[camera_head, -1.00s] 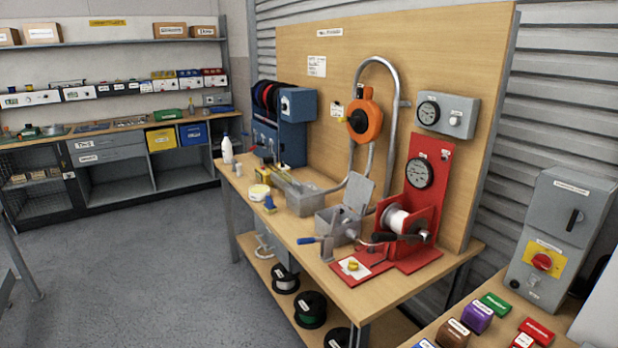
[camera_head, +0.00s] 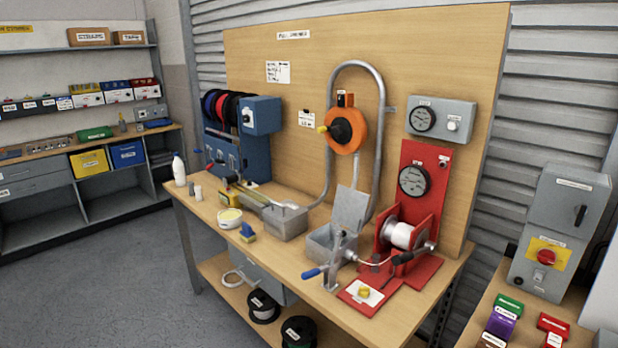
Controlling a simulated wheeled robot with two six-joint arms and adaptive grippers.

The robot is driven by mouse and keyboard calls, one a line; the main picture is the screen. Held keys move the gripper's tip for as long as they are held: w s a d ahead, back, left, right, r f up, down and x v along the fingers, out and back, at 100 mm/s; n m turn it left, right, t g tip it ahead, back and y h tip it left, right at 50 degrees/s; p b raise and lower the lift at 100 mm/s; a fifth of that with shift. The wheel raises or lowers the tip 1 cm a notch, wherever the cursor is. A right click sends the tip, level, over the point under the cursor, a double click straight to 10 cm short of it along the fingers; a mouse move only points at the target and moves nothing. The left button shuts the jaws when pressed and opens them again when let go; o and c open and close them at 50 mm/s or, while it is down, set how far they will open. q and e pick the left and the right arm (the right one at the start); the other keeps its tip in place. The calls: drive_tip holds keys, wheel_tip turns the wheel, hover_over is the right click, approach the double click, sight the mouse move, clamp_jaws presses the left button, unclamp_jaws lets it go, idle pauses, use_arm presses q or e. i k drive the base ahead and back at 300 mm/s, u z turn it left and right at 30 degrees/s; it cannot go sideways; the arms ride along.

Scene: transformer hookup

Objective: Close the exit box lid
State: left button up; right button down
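A grey metal box with an upright open lid, which looks like the exit box (camera_head: 319,248), stands on the workbench beside the red winch. Its lid (camera_head: 350,209) is raised at the back, so the box's top is open. A lever tool with a blue handle (camera_head: 312,273) stands in front of the box and hides part of it. A second grey box (camera_head: 285,222) stands open to its left, with no raised lid visible. Neither of my grippers is in view.
The red winch (camera_head: 410,262) with a white rope drum stands right of the box, its crank reaching toward it. A bent metal conduit (camera_head: 381,140) rises behind. Grey floor (camera_head: 150,270) before the bench is clear.

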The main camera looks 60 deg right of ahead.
sight(350, 206)
drive_tip(key=z, duration=0.1)
drive_tip(key=i, duration=1.55)
drive_tip(key=z, duration=0.95)
drive_tip(key=i, duration=0.8)
drive_tip(key=z, duration=0.85)
